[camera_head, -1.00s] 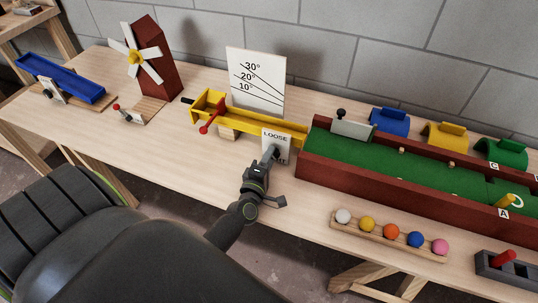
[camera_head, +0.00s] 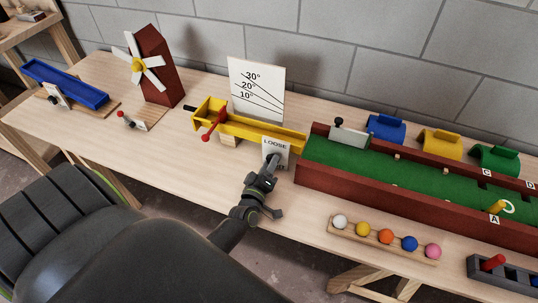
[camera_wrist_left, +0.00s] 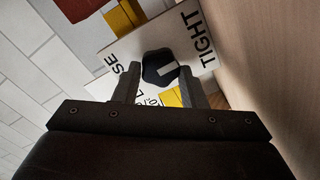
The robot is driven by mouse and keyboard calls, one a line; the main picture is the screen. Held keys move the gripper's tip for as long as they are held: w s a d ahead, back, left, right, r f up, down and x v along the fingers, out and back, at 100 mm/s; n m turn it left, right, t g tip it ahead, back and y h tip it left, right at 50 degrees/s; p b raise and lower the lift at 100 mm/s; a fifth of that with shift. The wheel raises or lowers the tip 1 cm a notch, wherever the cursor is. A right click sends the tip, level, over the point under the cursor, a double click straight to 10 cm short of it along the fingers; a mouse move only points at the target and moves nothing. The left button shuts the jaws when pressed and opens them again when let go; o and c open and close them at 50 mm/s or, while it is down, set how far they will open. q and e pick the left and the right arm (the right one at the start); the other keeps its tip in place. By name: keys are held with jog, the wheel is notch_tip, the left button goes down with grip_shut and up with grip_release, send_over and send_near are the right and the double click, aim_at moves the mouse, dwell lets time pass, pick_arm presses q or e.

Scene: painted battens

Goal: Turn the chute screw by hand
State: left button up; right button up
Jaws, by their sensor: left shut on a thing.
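The chute screw is a black knob (camera_wrist_left: 157,66) with a white mark, on a white plate (camera_head: 276,144) lettered LOOSE and TIGHT. In the left wrist view the mark lies on the knob's side facing TIGHT. My left gripper (camera_head: 271,162) is at the plate, its fingers on both sides of the knob and shut on it. The head view largely hides the knob behind the gripper. The yellow chute (camera_head: 262,128) runs behind the plate, with a red handle (camera_head: 214,122) on its left part. My right gripper is in neither view.
An angle board (camera_head: 257,88) stands behind the chute. A green-bedded trough (camera_head: 345,152) with red-brown walls adjoins on the right. A rack of coloured balls (camera_head: 386,237) lies in front of it. A windmill (camera_head: 158,75) and blue trough (camera_head: 68,85) stand left. Table front-left of the plate is bare.

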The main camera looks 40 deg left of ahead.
pick_arm(q)
jog(key=shift+f, duration=0.1)
jog(key=o, duration=1)
jog(key=b+v, duration=0.3)
jog(key=v, duration=1.3)
jog(key=shift+s+b, duration=0.2)
jog(key=shift+b, duration=0.1)
jog(key=shift+s+d, duration=0.1)
jog(key=shift+s, duration=0.45)
